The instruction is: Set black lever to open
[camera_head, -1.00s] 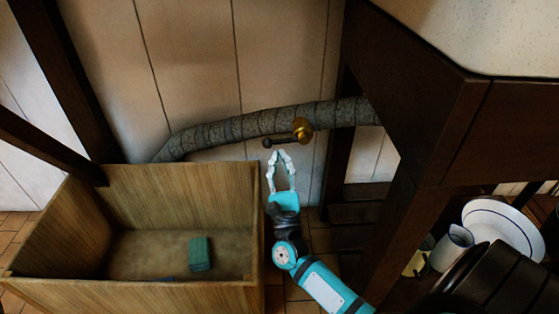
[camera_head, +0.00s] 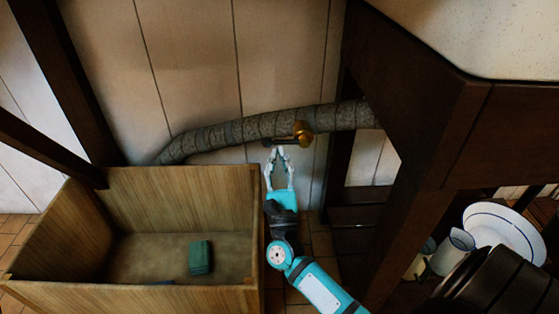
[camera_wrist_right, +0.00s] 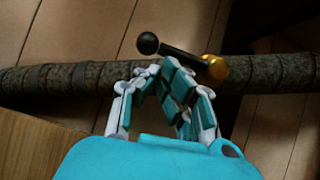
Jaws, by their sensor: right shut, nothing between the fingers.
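The black lever (camera_head: 281,142) has a ball end and points left from a brass valve fitting (camera_head: 304,134) on the wrapped grey pipe (camera_head: 215,136). In the right wrist view the lever (camera_wrist_right: 183,55) lies roughly along the pipe, tilted down toward the brass fitting (camera_wrist_right: 217,68). My right gripper (camera_head: 277,152) is just below the lever, its fingertips drawn together with nothing between them. In the right wrist view the fingertips (camera_wrist_right: 157,71) overlap the pipe and sit close under the lever; I cannot tell whether they touch it. My left gripper is not in view.
A wooden crate (camera_head: 185,191) with a green block (camera_head: 200,257) inside stands directly left of my right arm. A dark wooden counter frame (camera_head: 405,215) stands to the right. White plates (camera_head: 500,232) and a cup (camera_head: 453,252) are lower right. The plank wall is behind the pipe.

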